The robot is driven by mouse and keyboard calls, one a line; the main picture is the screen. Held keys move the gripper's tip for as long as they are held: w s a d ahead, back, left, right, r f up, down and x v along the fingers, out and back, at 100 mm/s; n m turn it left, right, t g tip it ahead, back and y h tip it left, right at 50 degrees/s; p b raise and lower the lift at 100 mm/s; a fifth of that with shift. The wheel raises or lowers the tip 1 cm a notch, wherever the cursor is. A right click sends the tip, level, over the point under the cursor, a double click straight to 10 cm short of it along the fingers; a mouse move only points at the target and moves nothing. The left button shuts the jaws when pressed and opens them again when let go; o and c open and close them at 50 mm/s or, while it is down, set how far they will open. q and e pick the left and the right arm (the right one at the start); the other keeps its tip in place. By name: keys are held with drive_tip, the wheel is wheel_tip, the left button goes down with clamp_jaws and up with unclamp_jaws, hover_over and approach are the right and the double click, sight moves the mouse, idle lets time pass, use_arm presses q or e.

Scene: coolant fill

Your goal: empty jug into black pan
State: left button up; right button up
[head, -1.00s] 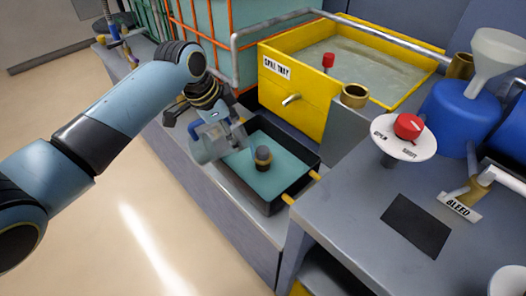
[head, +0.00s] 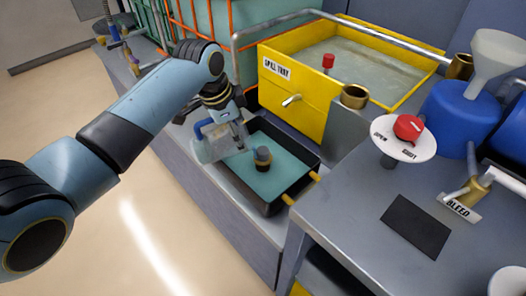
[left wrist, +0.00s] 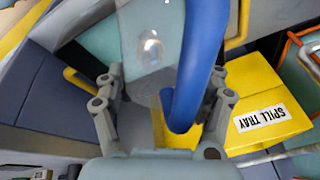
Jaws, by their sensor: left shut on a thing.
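The jug (head: 207,150) is a pale, see-through vessel with a blue handle, at the left rim of the black pan (head: 268,205) in the head view. My left gripper (head: 238,128) is shut on the handle. In the left wrist view, the blue handle (left wrist: 203,45) passes between the fingers of my left gripper (left wrist: 163,105), with the jug body (left wrist: 145,45) beyond. The jug looks tilted toward the pan; how much liquid it holds I cannot tell. The pan holds teal liquid and a dark, gold-banded cylinder (head: 262,158). My right gripper is not in view.
The yellow spill tray (head: 285,95) with a small tap stands behind the pan. A grey bench (head: 350,220) with a dial (head: 408,128) and blue drum (head: 460,115) lies to the right. A teal tank in an orange frame (head: 205,20) is at the back.

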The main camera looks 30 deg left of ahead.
use_arm(q)
drive_tip(key=shift+w+d+f+g+y, duration=0.2)
drive_tip(key=shift+w+d+g+y, duration=0.2)
drive_tip(key=shift+w+d+y, duration=0.15)
idle(0.4)
drive_tip(key=shift+w+d+r+g+y+p, duration=0.25)
drive_tip(key=shift+g+y+p, duration=0.2)
drive_tip(key=shift+p, duration=0.4)
drive_tip(key=shift+w+d+g+y, duration=0.2)
drive_tip(key=shift+d+g+y, duration=0.05)
drive_tip(key=shift+y, duration=0.05)
idle(0.4)
